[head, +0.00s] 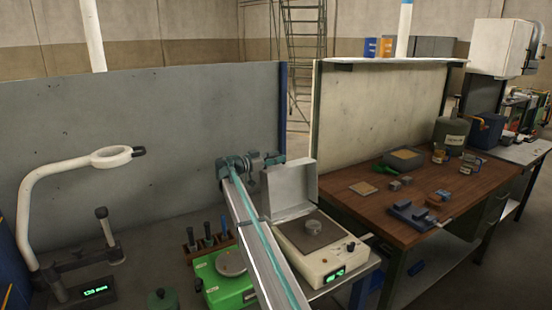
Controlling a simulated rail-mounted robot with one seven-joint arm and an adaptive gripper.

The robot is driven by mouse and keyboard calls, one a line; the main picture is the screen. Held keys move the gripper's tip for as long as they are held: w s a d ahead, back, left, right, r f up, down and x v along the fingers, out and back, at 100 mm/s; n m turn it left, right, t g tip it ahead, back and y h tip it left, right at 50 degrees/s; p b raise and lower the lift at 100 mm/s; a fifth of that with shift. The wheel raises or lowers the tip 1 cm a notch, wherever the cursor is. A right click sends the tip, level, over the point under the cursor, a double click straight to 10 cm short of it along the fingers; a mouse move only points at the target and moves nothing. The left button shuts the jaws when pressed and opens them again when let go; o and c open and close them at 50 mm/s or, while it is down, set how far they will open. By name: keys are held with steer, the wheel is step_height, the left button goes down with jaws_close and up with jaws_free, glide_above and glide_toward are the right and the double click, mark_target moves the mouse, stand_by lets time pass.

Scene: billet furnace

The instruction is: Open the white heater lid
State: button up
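The white heater (330,265) stands on a bench at the picture's middle, with a green display on its front. Its white lid (290,188) stands raised, roughly upright, at the back left of the heater. My arm comes up from the bottom and crosses in front of the heater's left side. My gripper (276,160) is at the arm's far end, by the lid's upper left edge. Its fingers are too small to read, and I cannot tell whether it touches the lid.
A green scale (216,285) and dark-handled tools (207,235) stand left of the heater. A magnifier lamp (110,157) is further left. A grey panel (120,150) rises behind. A wooden workbench (450,190) with blocks and a vise is at right.

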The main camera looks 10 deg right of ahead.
mark_target(282, 169)
jaws_close()
steer(key=shift+s+d+f+m+b, duration=0.15)
steer(key=shift+s+m+b, duration=0.25)
steer(key=shift+b, duration=0.75)
steer(key=shift+s+d+b, duration=0.15)
steer(key=shift+s+b, duration=0.25)
steer(key=shift+b, duration=0.25)
steer(key=b, duration=0.1)
steer(key=s+b, duration=0.1)
steer(key=s+m+b, duration=0.1)
steer(key=shift+d+r, duration=0.3)
steer(key=shift+d, duration=0.05)
steer(key=shift+s+d+r+m+b, duration=0.3)
steer(key=shift+s+r+b, duration=0.2)
steer(key=shift+b, duration=0.4)
steer(key=shift+a, duration=0.1)
